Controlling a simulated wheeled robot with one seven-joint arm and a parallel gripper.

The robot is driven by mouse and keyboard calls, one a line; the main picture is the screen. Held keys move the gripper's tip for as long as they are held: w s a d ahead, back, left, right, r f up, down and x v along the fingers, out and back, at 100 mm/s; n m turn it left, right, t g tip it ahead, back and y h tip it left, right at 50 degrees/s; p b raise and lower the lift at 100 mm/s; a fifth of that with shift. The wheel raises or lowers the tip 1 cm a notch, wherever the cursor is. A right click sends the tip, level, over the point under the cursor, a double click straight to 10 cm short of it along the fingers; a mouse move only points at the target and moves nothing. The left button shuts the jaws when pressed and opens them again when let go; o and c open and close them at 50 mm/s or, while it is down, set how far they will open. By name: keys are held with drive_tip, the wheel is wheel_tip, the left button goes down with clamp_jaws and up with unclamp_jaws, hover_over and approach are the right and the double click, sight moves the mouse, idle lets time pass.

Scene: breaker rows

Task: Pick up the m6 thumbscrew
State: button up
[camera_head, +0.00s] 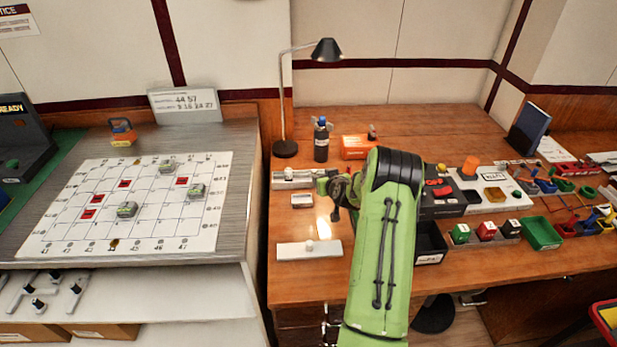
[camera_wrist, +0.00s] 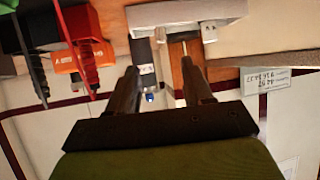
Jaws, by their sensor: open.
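I cannot pick out the m6 thumbscrew with certainty; it may be hidden by my arm or too small to tell. My gripper (camera_head: 328,184) is at the right end of a grey metal fixture (camera_head: 291,179), partly hidden by my green arm. In the wrist view my gripper (camera_wrist: 160,72) is open, its two fingers apart with nothing seen held between them. The grey fixture (camera_wrist: 180,14) shows beyond the fingertips there. A small pale block (camera_wrist: 208,31) is at its edge. A pale strip (camera_head: 294,251) with a small white knob (camera_head: 309,246) lies nearer the bench front.
A black bottle (camera_head: 321,145) with a blue top and an orange box (camera_head: 356,148) stand behind my gripper. A desk lamp (camera_head: 285,148) is at the back left. Bins and tools, including a green bin (camera_head: 541,233), crowd the right. Bare wood lies around the pale strip.

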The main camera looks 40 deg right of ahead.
sight(315, 171)
drive_tip(key=b+x, duration=0.1)
drive_tip(key=x, duration=0.9)
drive_tip(key=shift+w, duration=0.2)
drive_tip(key=shift+r, duration=0.1)
drive_tip(key=shift+c, duration=0.3)
clamp_jaws()
